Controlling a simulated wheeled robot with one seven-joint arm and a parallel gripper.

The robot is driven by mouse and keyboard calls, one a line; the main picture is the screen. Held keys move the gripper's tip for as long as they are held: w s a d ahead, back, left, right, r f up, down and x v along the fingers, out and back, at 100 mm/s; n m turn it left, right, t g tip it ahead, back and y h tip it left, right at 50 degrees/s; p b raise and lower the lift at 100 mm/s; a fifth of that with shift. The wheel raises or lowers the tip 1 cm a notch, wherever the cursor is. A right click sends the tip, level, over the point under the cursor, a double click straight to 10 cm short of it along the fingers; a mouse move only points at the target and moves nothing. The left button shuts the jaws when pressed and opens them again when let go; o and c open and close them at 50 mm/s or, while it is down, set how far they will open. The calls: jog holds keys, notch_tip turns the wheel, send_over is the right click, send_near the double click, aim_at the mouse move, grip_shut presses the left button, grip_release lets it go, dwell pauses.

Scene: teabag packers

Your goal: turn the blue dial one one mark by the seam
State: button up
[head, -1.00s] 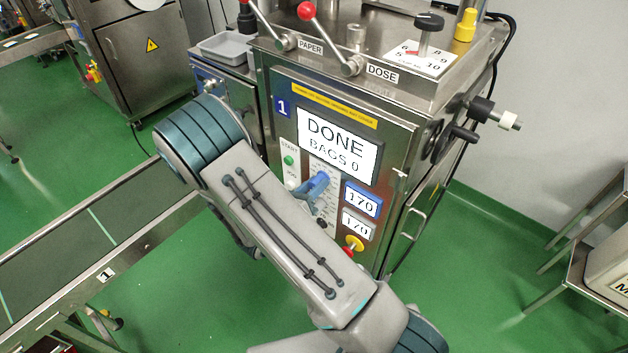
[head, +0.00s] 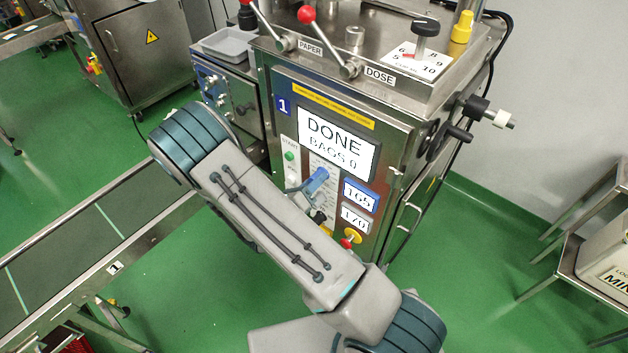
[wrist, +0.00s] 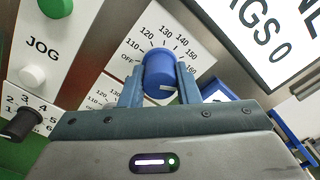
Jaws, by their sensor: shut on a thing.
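The blue dial (wrist: 160,70) sits between my gripper's fingers (wrist: 160,76) in the wrist view. My gripper is shut on it, one finger on each side. A printed scale (wrist: 150,38) from OFF through 110 to 160 curves around the dial's upper side. A small white mark shows on the dial's lower edge. In the head view the blue dial (head: 318,179) is on the front panel, partly behind my arm. The blue-framed display (head: 360,197) reads 165, and the display below it (head: 355,219) reads 170. I cannot make out the seam.
The main screen (head: 338,144) reads DONE, BAGS 0. A black dial (wrist: 20,124) with its own scale is at the lower left in the wrist view. A green button (wrist: 33,76) and a white JOG button are nearby. A red-topped yellow knob (head: 352,237) is below the displays.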

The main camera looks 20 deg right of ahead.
jog(key=o, duration=1)
jog(key=v, duration=1.4)
jog(key=shift+b, duration=0.3)
